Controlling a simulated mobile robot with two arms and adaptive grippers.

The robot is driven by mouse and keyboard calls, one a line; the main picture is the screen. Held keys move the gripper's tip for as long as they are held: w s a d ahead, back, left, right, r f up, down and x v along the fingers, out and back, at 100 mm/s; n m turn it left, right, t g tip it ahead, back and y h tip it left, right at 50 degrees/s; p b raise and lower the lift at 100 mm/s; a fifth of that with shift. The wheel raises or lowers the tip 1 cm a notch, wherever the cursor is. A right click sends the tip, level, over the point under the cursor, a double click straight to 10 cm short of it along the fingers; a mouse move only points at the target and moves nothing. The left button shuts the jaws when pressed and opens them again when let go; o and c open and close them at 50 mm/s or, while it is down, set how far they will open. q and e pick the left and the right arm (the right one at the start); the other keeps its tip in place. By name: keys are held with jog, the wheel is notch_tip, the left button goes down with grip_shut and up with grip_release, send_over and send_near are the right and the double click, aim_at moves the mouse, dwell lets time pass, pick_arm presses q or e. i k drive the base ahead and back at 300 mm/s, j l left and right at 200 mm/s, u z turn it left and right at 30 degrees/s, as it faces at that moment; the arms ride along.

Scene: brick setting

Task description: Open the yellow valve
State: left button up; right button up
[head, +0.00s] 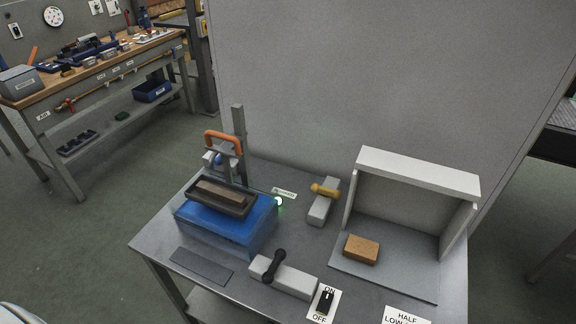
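The yellow valve handle (325,190) sits on top of a light grey block (321,212) towards the back middle of the grey table (200,265). The handle lies roughly crosswise to the block's length. A small label (285,193) lies on the table to its left. Neither of my grippers is in view, so nothing is seen touching the valve.
A blue box (225,232) with a dark tray (232,208), under an orange-handled press (223,140), stands left. A black lever (274,265) on a grey block and an ON/OFF switch (325,301) are in front. A white-topped shelter (418,174) with a brown brick (361,249) stands right.

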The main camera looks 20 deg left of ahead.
aim_at(337, 194)
jog(key=j+z, duration=0.1)
jog(key=j, duration=0.85)
jog(key=j+z, duration=0.1)
jog(key=j, duration=0.85)
jog(key=k, duration=0.05)
